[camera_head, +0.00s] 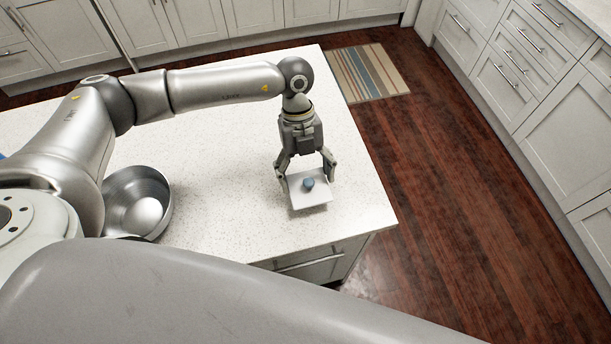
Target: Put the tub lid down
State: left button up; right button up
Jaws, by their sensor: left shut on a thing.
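My right gripper is not in view.
A metal bowl (139,203) stands on the counter at the left, partly hidden by my arm. The counter around the lid is clear. The counter's right edge is close to the lid. A striped rug (367,73) lies on the wooden floor beyond.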

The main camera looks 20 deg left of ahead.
pick_arm(q)
jog(key=shift+s+f+p, duration=0.1)
jog(key=shift+f+p, duration=0.35)
jog(key=shift+f, duration=0.7)
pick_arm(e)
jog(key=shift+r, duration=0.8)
pick_arm(q)
jog(key=shift+f, duration=0.2)
jog(key=o, duration=0.9)
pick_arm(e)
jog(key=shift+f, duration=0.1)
pick_arm(q)
jog(key=shift+r, duration=0.1)
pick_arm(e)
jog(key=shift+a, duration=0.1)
